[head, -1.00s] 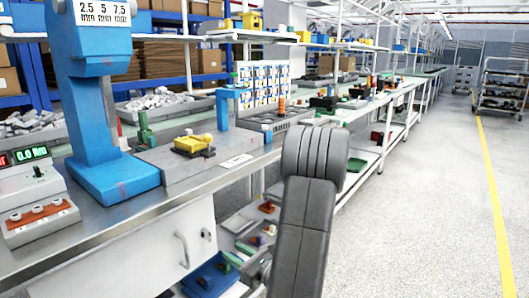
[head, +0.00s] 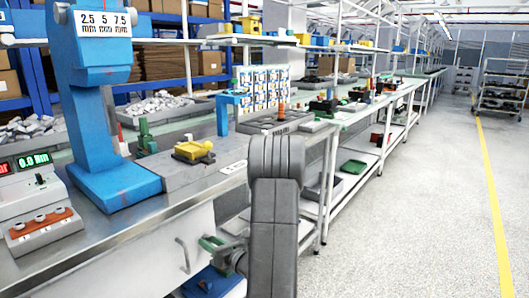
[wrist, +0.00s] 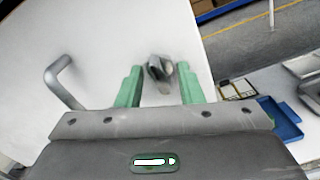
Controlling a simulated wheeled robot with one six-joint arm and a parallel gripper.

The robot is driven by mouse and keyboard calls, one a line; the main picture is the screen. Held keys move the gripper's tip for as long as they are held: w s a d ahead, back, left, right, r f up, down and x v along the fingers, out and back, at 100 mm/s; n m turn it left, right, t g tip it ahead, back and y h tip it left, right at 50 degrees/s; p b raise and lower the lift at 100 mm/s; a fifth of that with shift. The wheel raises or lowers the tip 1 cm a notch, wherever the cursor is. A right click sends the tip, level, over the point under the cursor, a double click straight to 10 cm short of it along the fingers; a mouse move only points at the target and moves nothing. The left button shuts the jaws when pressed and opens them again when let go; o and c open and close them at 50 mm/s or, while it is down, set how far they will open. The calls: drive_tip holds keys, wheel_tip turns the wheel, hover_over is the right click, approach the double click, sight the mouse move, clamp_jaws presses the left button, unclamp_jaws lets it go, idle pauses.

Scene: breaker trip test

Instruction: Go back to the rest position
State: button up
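My gripper (head: 212,243) is low in front of the white cabinet under the workbench in the head view, partly hidden by my arm. In the wrist view my gripper (wrist: 159,78) has its two green fingers spread apart. A small grey metal handle (wrist: 160,68) on the white cabinet front (wrist: 100,35) shows between them, with gaps at both sides. Whether it lies between the fingertips or beyond them I cannot tell. A second bar handle (wrist: 62,82) is left of the fingers; it also shows in the head view (head: 183,255).
The bench carries a blue press stand (head: 100,130), a yellow part (head: 194,151) on a grey block and a display unit (head: 38,210). A blue bin (wrist: 280,120) is right of my gripper in the wrist view. The floor (head: 410,220) to the right is clear.

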drive_tip(key=m+p, duration=0.5)
drive_tip(key=m, duration=0.1)
drive_tip(key=shift+r+m, duration=0.15)
drive_tip(key=shift+m, duration=0.25)
drive_tip(key=m+p, duration=0.3)
drive_tip(key=shift+m, duration=0.3)
drive_tip(key=shift+m+p, duration=0.75)
drive_tip(key=shift+m, duration=0.85)
drive_tip(key=shift+s+f, duration=0.1)
drive_tip(key=shift+f, duration=0.1)
